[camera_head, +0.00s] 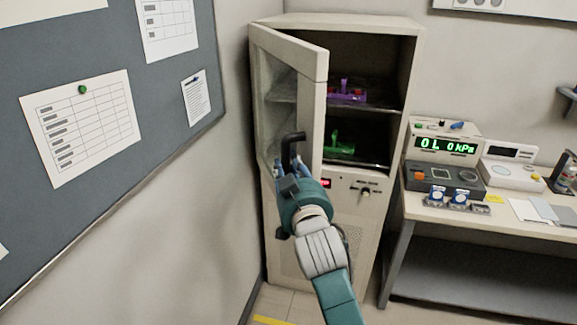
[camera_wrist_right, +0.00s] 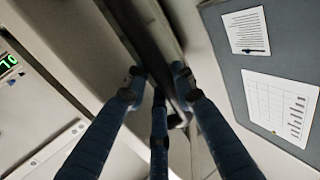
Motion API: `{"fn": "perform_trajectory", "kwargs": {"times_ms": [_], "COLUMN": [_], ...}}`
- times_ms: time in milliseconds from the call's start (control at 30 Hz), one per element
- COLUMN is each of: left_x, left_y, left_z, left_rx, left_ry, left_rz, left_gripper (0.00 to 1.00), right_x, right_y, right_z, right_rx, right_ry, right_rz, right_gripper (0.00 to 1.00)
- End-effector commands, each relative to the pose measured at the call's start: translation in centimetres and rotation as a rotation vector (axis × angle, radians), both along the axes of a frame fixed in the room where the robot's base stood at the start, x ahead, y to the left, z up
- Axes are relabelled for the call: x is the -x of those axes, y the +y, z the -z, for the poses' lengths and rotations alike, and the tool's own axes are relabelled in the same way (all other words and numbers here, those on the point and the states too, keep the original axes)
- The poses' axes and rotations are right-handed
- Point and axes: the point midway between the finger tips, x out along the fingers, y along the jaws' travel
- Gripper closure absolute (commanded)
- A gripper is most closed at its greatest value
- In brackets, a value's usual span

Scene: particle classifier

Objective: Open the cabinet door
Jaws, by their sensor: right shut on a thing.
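The beige cabinet (camera_head: 400,60) stands in the middle of the head view. Its glass-paned door (camera_head: 308,110) is swung part way out toward the left, and the inside shows on the right. The black door handle (camera_head: 292,143) is on the door's outer face. My right gripper (camera_head: 283,168) is at the handle and shut on it. In the right wrist view, the dark fingers (camera_wrist_right: 157,88) close around the dark handle bar (camera_wrist_right: 160,35). The fingers partly hide the handle. My left gripper is not in view.
Inside, a purple item (camera_head: 346,92) is on the upper shelf and a green item (camera_head: 338,147) on the lower. A wall with a grey notice board (camera_head: 150,80) lies left of the door. A bench (camera_head: 490,215) with instruments (camera_head: 445,147) stands at right.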

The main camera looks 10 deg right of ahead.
Motion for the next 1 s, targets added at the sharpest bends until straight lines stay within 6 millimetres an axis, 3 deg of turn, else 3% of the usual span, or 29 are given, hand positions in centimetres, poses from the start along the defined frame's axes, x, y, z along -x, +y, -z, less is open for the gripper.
{"fn": "perform_trajectory", "kwargs": {"times_ms": [33,100,133,533,1000], "left_x": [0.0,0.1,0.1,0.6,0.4], "left_y": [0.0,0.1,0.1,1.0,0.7], "left_z": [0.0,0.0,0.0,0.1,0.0], "left_rx": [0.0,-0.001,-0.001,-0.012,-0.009], "left_ry": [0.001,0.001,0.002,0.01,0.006], "left_rz": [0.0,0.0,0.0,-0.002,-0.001], "left_gripper": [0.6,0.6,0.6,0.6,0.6], "right_x": [0.0,0.0,0.0,0.9,10.0], "right_y": [-0.1,-0.1,-0.1,-0.1,-0.7], "right_z": [-0.2,-0.1,-0.1,0.0,0.0], "right_rx": [0.0,0.0,0.0,0.0,-0.001], "right_ry": [-0.003,-0.003,-0.003,0.0,-0.001], "right_rz": [0.001,0.001,0.001,0.001,0.001], "right_gripper": [0.73,0.59,0.57,0.57,0.57]}}
